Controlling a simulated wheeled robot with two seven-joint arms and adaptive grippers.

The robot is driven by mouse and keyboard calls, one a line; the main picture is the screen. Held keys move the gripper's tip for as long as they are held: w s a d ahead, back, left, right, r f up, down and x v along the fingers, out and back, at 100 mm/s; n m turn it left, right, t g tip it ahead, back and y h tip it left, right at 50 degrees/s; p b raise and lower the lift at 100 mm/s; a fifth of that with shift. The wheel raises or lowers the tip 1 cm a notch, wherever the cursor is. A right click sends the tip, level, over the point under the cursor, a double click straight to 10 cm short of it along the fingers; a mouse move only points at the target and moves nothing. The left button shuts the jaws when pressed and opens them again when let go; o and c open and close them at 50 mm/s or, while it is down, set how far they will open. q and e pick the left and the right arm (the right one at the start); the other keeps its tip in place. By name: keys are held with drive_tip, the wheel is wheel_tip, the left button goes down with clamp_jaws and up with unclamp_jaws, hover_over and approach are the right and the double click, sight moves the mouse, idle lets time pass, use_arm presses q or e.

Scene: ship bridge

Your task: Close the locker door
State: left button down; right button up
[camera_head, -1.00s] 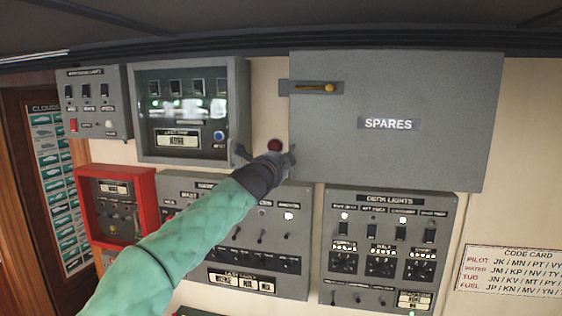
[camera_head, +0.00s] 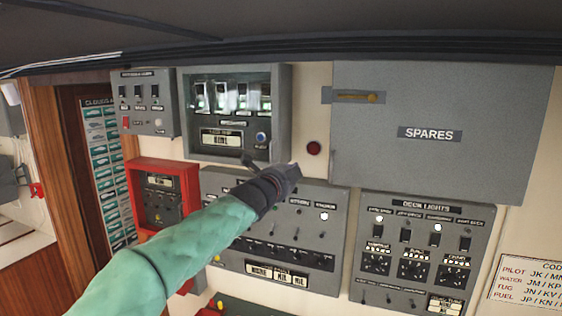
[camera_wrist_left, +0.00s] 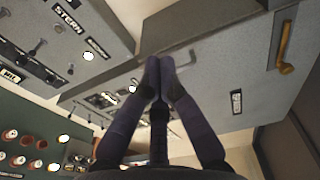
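The grey locker door (camera_head: 480,110) with the SPARES label (camera_head: 430,134) hangs at the upper right in the head view. A brass-coloured latch handle (camera_head: 358,97) lies horizontal at its upper left edge. The door also shows in the left wrist view (camera_wrist_left: 215,75), with its latch handle (camera_wrist_left: 284,58) at the right. I cannot tell whether the door is fully flush. My left gripper (camera_head: 292,170) is left of the door's lower left corner. In the left wrist view its fingertips (camera_wrist_left: 160,62) meet, with nothing visible between them. My right gripper is not in view.
Switch panels stand close below, including the deck lights panel (camera_head: 425,222). A glass-fronted box (camera_head: 275,85) and a red box (camera_head: 135,180) are to the left.

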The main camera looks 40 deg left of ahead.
use_arm(q)
drive_tip(key=shift+s+a+f+p, duration=0.15)
drive_tip(key=shift+s+a+p, duration=0.75)
drive_tip(key=shift+s+p, duration=0.25)
drive_tip(key=shift+w+f, duration=0.1)
